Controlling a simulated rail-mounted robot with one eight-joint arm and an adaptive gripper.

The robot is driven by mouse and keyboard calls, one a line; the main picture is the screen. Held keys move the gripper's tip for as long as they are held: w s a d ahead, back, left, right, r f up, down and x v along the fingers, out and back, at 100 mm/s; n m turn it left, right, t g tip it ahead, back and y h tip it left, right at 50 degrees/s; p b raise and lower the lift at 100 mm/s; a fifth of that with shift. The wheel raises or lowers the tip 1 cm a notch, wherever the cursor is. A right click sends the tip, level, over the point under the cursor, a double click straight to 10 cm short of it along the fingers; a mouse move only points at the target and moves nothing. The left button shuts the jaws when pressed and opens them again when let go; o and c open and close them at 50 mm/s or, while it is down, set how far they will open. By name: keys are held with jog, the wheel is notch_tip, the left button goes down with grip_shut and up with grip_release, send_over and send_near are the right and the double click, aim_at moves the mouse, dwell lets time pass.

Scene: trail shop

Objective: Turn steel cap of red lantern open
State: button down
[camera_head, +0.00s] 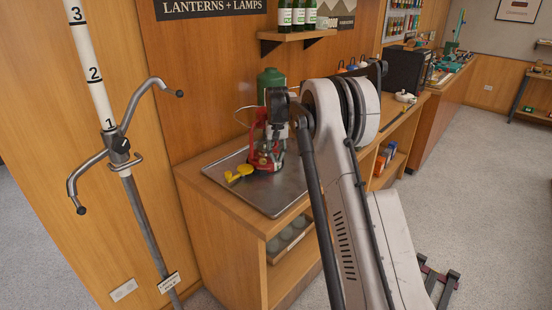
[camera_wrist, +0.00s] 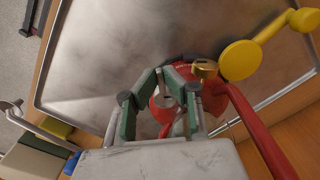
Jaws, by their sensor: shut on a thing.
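The red lantern (camera_head: 262,160) stands on a metal tray on the wooden counter, with a thin wire bail at its left. My gripper (camera_head: 278,118) reaches down over its top and hides much of it. In the wrist view, my gripper (camera_wrist: 164,75) has its green-padded fingers closed in over the red lantern (camera_wrist: 217,101). A small brass fitting (camera_wrist: 204,68) shows on the lantern beside the fingers.
A yellow piece (camera_head: 240,172) lies at the lantern's left on the tray (camera_head: 277,207); it shows large in the wrist view (camera_wrist: 240,60). A green canister (camera_head: 270,82) is close behind. A measuring pole (camera_head: 140,215) stands left. The tray's front is bare.

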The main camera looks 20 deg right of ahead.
jog(key=n, duration=0.1)
jog(key=d+n+b, duration=0.1)
jog(key=n, duration=0.1)
jog(key=n+b, duration=0.1)
jog(key=n, duration=0.1)
jog(key=shift+d+f, duration=0.1)
jog(key=shift+d, duration=0.3)
jog(key=n, duration=0.1)
jog(key=d+n, duration=0.1)
jog(key=n, duration=0.1)
jog(key=n+b, duration=0.1)
jog(key=shift+w+d+n, duration=0.25)
jog(key=shift+n, duration=0.05)
jog(key=n, duration=0.1)
jog(key=d+n, duration=0.1)
jog(key=n, duration=0.1)
jog(key=shift+w+n, duration=0.3)
jog(key=shift+w, duration=0.1)
jog(key=shift+w+d+n+b, duration=0.15)
jog(key=shift+w+n, duration=0.15)
jog(key=shift+n, duration=0.65)
jog(key=shift+w+d+n+b, duration=0.15)
jog(key=shift+w+n, duration=0.15)
jog(key=shift+n, duration=0.65)
jog(key=c, duration=1.9)
grip_release()
jog(key=shift+o, duration=0.2)
